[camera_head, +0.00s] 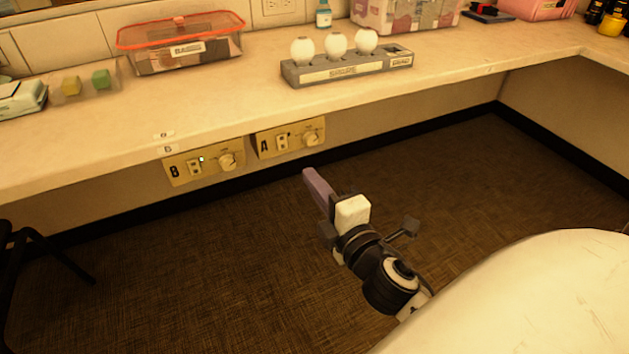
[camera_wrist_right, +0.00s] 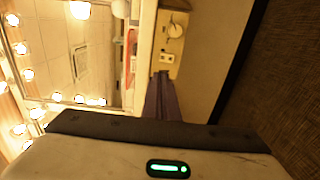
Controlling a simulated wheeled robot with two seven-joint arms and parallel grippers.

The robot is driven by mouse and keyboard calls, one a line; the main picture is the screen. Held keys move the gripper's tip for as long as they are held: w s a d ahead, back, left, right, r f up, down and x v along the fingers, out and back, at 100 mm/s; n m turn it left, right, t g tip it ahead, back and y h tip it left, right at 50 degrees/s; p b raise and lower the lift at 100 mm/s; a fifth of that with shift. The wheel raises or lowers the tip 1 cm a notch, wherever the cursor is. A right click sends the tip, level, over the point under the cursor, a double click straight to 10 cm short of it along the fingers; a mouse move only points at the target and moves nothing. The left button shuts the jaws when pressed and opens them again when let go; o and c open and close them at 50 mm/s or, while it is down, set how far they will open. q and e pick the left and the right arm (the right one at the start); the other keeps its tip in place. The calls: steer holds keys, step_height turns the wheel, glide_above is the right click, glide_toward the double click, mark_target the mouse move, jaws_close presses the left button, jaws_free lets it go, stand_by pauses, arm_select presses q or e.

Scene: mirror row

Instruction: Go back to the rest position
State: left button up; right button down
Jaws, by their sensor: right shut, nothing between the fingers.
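My right gripper (camera_head: 318,186) is in the head view, out in front of the counter's underside and below its front edge. Its purple fingers are shut together with nothing between them. The fingers also show in the right wrist view (camera_wrist_right: 163,100), pointing towards a switch panel. The gripper is apart from panel A (camera_head: 290,138) and panel B (camera_head: 204,163), which hang under the counter edge, each with a rocker switch and a round knob. A small green light glows on panel B. My left gripper is in neither view.
A dark stool (camera_head: 50,250) stands at left. The brown floor (camera_head: 200,270) is clear around my right arm.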

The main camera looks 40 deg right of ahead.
stand_by(0.4)
